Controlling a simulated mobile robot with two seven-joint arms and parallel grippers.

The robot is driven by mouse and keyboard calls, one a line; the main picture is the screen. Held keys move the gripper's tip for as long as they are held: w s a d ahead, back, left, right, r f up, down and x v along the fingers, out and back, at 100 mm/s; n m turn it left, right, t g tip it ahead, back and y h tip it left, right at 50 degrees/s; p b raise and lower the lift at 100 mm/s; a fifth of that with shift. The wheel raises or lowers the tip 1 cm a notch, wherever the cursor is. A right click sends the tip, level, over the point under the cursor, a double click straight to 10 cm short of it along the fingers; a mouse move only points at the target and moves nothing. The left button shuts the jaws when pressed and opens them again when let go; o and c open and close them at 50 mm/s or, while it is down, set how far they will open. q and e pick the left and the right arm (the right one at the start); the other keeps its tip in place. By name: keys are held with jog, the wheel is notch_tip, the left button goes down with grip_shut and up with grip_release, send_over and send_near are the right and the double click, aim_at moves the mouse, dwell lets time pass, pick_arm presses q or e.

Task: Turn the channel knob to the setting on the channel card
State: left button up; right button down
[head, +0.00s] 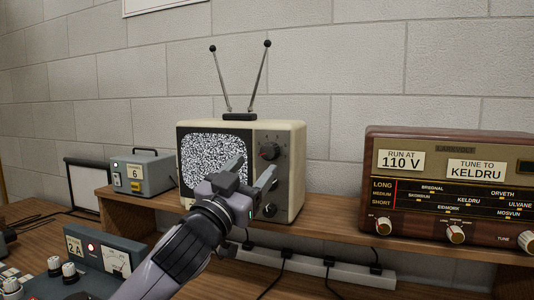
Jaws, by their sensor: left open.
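A cream television (290,180) with two antennas stands on the wooden shelf, its screen (205,150) showing static. The red-marked channel knob (269,151) is at the top of its dark right-hand panel; a lower knob (269,210) is partly visible below. My left gripper (253,170) is open and empty in front of the television, its fingertips pointing up at the panel just below the upper knob. I cannot tell how far they are from the panel. The gripper hides part of the screen and panel. A small card reading 6 (134,172) is on a grey box at left. My right gripper is not in view.
A brown radio (450,185) with cards "RUN AT 110 V" and "TUNE TO KELDRU" stands at right. The grey box (150,178) is left of the television. A power strip (310,265) with cables runs below the shelf. A control unit (105,255) stands at lower left.

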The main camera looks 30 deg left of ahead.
aim_at(268, 153)
pick_arm(q)
jog(key=p+x, duration=0.1)
jog(key=x, duration=0.4)
jog(key=shift+r+p, duration=0.1)
jog(key=shift+p, duration=0.2)
jog(key=shift+w, duration=0.25)
jog(key=c, duration=1)
